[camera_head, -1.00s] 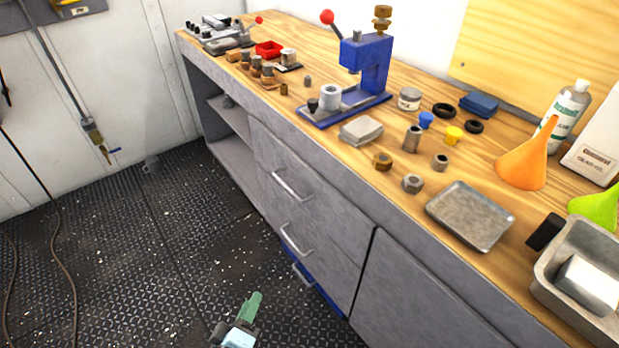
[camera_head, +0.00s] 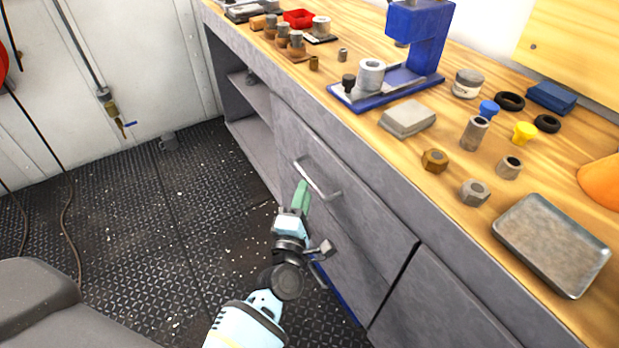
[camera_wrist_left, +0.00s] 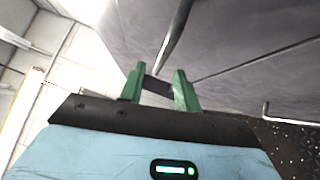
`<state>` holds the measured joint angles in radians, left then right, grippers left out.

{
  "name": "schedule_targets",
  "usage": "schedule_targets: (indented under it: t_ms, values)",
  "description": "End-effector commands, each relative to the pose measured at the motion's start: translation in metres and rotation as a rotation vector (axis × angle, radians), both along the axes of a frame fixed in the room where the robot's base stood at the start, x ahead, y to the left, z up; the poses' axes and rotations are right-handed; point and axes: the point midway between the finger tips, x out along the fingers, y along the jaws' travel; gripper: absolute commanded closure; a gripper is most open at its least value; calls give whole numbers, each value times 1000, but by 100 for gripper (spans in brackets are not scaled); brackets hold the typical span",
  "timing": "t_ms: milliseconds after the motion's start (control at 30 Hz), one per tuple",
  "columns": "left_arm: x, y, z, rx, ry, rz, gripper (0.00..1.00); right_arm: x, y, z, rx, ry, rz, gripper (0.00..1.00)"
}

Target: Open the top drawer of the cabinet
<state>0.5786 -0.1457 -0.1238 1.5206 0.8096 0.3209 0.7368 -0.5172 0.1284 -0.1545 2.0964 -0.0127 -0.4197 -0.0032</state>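The grey cabinet's top drawer (camera_head: 355,190) looks shut, its front flush with the cabinet face. Its metal bar handle (camera_head: 322,184) slants across the front. My left gripper (camera_head: 301,190) is at the left part of this handle, its green fingers overlapping it in the head view. In the left wrist view the two green fingers (camera_wrist_left: 158,86) stand apart, and the handle (camera_wrist_left: 176,35) runs down to the gap between them. I cannot tell whether they touch it. My right gripper is not in view.
A lower drawer handle (camera_head: 322,255) sits below, partly behind my left arm. The wooden worktop above carries a blue press (camera_head: 415,30), a metal tray (camera_head: 552,245) and several small parts. Open shelves (camera_head: 250,110) are at the cabinet's left. The dark floor (camera_head: 165,225) beside it is mostly clear.

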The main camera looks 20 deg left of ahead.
Motion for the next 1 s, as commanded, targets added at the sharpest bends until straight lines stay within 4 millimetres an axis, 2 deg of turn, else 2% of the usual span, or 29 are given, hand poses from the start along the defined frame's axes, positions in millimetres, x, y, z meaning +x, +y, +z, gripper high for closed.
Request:
schedule_targets:
  t_ms: [100,300,467,733,1000]
  values:
    - [20,2,3,1,-1,-2,68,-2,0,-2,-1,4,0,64]
    - [43,5,5,1,0,-1,68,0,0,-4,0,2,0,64]
    - [52,6,7,1,1,-1,68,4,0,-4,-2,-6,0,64]
    - [53,7,7,2,1,-1,68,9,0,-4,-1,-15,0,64]
    - [52,7,7,2,1,-1,100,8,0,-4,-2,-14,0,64]
